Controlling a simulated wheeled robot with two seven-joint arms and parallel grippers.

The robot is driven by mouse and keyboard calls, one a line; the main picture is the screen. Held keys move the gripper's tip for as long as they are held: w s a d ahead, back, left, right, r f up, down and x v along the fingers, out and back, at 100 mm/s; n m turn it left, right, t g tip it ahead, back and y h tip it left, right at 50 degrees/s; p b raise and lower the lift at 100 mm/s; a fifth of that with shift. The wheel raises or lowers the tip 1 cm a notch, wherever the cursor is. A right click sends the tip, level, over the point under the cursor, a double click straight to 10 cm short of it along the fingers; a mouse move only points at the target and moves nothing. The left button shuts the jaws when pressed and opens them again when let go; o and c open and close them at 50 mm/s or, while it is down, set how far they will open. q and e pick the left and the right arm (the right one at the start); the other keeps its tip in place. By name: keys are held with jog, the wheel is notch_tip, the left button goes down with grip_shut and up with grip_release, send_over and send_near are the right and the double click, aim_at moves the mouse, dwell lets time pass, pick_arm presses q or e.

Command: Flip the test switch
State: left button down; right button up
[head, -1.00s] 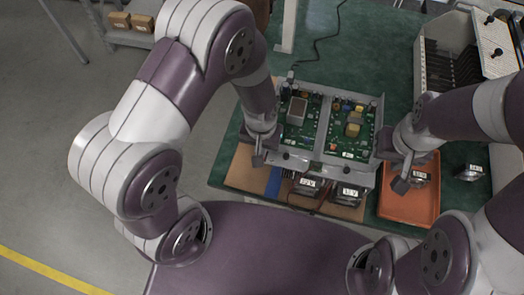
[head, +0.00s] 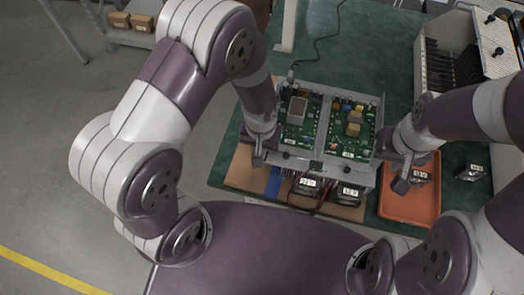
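A metal test fixture (head: 321,137) stands on the green bench and bears two green circuit boards, a left one (head: 299,116) and a right one (head: 346,143). I cannot make out the test switch at this size. My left gripper (head: 258,158) points down at the fixture's left front corner; whether it touches is unclear. My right gripper (head: 402,182) is just right of the fixture's front right corner, above the orange tray's left part. Both grippers' fingers are small and dark, and I see nothing held in either.
Two black labelled modules (head: 308,186) (head: 348,193) sit at the fixture's front. The orange tray (head: 410,207) holds another module (head: 421,174), and one more (head: 470,172) lies right of it. A white slotted rack (head: 446,42) stands at the back right. A black cable (head: 316,47) runs behind.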

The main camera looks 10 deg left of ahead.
pick_arm(q)
jog(key=shift+f+b, duration=0.4)
jog(key=shift+f, duration=0.2)
notch_tip(320, 180, up, 7)
jog(key=p, duration=0.6)
jog(key=shift+p, duration=0.4)
